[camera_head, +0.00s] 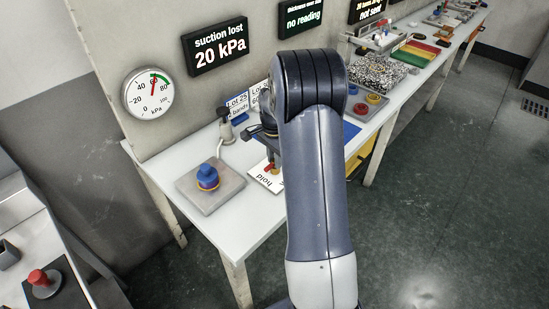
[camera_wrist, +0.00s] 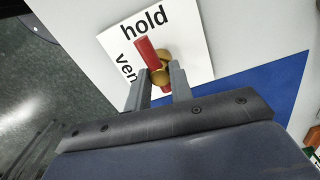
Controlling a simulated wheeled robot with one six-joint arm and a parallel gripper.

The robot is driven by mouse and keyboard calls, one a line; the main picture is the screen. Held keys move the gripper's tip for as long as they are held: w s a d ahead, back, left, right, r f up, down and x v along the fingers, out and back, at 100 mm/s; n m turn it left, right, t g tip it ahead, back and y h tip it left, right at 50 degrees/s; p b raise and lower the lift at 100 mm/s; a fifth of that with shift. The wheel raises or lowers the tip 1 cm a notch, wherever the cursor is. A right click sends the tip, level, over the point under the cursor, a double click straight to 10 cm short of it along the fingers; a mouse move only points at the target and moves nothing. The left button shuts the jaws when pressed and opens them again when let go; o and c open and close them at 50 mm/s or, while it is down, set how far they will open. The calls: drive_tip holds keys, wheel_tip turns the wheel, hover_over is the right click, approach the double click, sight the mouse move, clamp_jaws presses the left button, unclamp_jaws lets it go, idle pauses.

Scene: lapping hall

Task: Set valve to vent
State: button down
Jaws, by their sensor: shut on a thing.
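The valve has a red handle (camera_wrist: 146,50) and a brass body (camera_wrist: 162,66) on a white plate (camera_wrist: 193,40). The plate carries the words "hold" and a partly covered "ven…". The long end of the red handle points up-left in the wrist view, between the two words and just below "hold". My gripper (camera_wrist: 160,80) is shut on the handle, with one finger on each side; the fingers hide part of it. In the head view the valve handle (camera_head: 270,167) shows beside my arm, which hides much of the plate.
A display (camera_head: 216,45) reads "suction lost 20 kPa". A round gauge (camera_head: 148,93) hangs on the wall. A blue knob (camera_head: 207,176) stands on a grey plate at the left of the white table (camera_head: 232,240). A blue mat (camera_wrist: 235,100) lies beside the valve plate.

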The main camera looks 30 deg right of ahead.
drive_tip(key=n, duration=0.8)
drive_tip(key=shift+n, duration=0.4)
drive_tip(key=n, duration=0.4)
drive_tip(key=shift+s+n+b, duration=0.1)
drive_tip(key=shift+n+b, duration=0.2)
drive_tip(key=shift+d+n, duration=0.1)
drive_tip(key=shift+n, duration=1.9)
drive_tip(key=c, duration=1.3)
unclamp_jaws()
drive_tip(key=shift+o, duration=0.2)
